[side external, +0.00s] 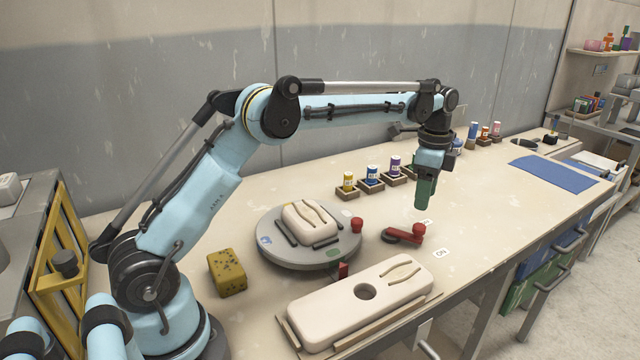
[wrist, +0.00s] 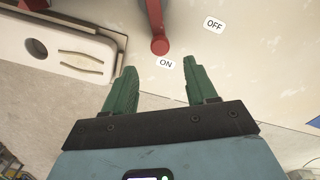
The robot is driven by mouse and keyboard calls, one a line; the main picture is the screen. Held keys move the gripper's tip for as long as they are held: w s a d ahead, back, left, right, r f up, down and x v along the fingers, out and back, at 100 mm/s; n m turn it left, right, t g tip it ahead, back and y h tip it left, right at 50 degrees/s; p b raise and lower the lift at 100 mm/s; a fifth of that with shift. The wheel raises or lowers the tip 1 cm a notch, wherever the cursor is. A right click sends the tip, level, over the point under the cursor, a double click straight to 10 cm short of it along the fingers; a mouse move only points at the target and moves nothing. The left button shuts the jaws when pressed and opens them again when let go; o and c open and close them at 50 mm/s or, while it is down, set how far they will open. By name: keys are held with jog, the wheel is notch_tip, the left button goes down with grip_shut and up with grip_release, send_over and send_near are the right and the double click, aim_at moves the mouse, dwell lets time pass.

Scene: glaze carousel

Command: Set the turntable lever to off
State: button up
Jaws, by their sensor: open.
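The red turntable lever (side external: 400,236) lies on the bench to the right of the grey turntable (side external: 262,251), its knob at the right end. In the wrist view the lever (wrist: 155,24) ends in a round knob right beside the ON label (wrist: 166,63). The OFF label (wrist: 214,25) lies apart, up and to the right. My gripper (side external: 421,206) hangs above the bench near the lever, pointing down. In the wrist view its green fingers (wrist: 160,70) are open and empty, with the knob beyond their tips and not touched.
A pale mould block (side external: 351,304) with a round hole lies at the bench front; a similar one (side external: 311,222) sits on the turntable. A yellow sponge (side external: 227,273) is left. Several small jars (side external: 372,173) stand behind. The bench right of the lever is clear up to a blue mat (side external: 553,173).

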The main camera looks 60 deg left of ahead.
aim_at(420, 226)
notch_tip(420, 226, down, 9)
jog(key=shift+f, duration=0.15)
dwell(0.4)
grip_shut()
